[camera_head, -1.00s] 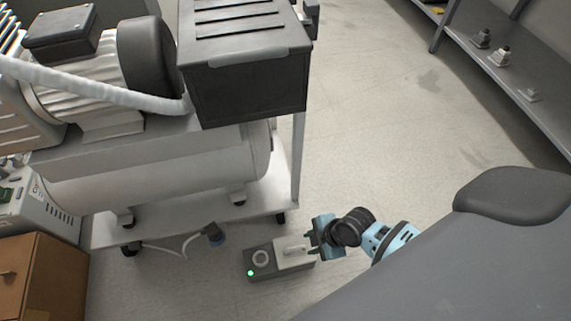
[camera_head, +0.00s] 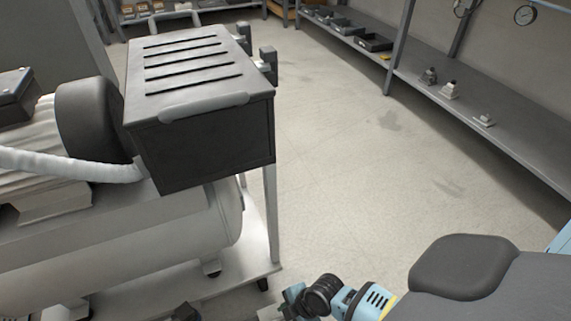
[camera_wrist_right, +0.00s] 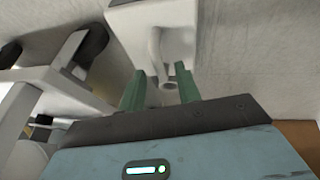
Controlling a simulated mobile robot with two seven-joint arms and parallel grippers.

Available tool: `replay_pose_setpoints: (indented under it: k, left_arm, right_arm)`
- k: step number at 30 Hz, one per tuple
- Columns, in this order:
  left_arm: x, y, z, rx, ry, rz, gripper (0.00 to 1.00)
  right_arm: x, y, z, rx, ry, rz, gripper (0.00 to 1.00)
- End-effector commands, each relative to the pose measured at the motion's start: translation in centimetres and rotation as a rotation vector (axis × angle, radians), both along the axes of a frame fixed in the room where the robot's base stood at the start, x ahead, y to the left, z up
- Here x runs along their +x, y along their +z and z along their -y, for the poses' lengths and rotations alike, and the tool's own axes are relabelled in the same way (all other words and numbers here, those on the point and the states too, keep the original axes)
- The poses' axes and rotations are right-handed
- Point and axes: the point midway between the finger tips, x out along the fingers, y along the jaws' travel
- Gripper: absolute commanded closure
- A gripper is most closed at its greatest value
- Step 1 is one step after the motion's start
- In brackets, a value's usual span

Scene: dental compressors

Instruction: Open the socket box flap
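The socket box flap (camera_wrist_right: 183,25) is the pale panel at the top of the right wrist view. A pale curved handle (camera_wrist_right: 155,47) stands out from it. My right gripper (camera_wrist_right: 161,76) has its two green fingers apart, one on each side of the handle's near end, with visible gaps. In the head view my right gripper (camera_head: 292,299) is at the bottom edge, partly cut off. Most of the socket box is outside the head view, so its flap cannot be judged there. My left gripper is not in view.
A compressor with a white tank (camera_head: 150,245) and a black slatted box (camera_head: 205,130) stands on a wheeled frame at the left. A grey shelf (camera_head: 460,115) with small parts runs along the right. The floor (camera_head: 345,170) between them is clear.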

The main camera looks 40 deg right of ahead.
Motion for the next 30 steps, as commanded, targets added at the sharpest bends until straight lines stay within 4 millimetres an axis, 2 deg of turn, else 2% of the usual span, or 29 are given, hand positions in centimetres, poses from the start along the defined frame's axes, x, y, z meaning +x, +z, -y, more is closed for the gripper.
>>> replay_pose_setpoints:
  k: [10,18,30]
  left_arm:
    - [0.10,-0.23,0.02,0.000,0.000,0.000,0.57]
    - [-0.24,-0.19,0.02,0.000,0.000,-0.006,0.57]
    - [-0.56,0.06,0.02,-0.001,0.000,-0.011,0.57]
  right_arm:
    - [0.14,-0.40,-0.12,-0.001,0.001,0.000,0.67]
    - [0.12,-0.39,-0.13,-0.001,0.001,0.000,1.00]
    - [0.43,-0.16,-0.07,0.007,0.002,-0.027,1.00]
